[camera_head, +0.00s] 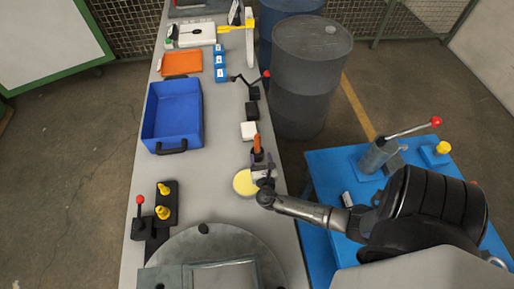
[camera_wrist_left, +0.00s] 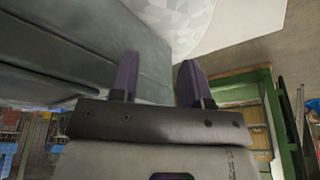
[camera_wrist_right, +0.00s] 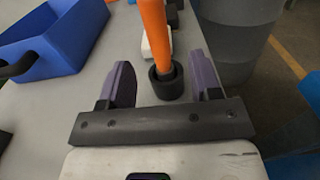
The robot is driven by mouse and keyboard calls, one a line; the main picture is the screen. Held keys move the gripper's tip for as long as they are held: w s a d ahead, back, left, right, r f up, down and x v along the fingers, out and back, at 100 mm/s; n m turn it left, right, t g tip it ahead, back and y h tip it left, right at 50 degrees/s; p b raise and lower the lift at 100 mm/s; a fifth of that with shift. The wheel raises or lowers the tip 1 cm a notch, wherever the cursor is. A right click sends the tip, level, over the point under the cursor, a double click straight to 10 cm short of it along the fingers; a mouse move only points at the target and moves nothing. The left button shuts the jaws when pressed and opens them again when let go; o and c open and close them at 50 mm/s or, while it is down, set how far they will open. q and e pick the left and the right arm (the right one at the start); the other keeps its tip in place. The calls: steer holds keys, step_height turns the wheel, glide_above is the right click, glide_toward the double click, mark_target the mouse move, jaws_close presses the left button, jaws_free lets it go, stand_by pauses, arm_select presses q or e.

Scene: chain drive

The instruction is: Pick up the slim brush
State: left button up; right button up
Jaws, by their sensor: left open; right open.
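An orange handle (camera_head: 257,143) stands upright on the grey bench near its right edge; I take it for the slim brush. In the right wrist view the handle (camera_wrist_right: 154,28) rises from a round black base or cup (camera_wrist_right: 166,84), and any bristles are hidden. My right gripper (camera_head: 261,168) is just on the near side of it. Its fingers (camera_wrist_right: 168,82) are open, with the black base between or just beyond the tips, and no grip shows. My left gripper (camera_wrist_left: 156,75) is open and empty in its wrist view, away from the brush.
A yellow disc (camera_head: 243,184) lies beside the right gripper. A white block (camera_head: 248,130) and black blocks stand behind the handle. A blue bin (camera_head: 174,113) is to the left.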

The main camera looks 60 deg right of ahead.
mark_target(259, 145)
steer(key=x, duration=0.4)
steer(key=shift+w+d, duration=0.1)
steer(key=shift+x, duration=2.7)
steer(key=shift+w, duration=0.1)
steer(key=shift+c, duration=0.3)
steer(key=shift+r, duration=0.1)
steer(key=c, duration=1)
steer(key=shift+o, duration=0.2)
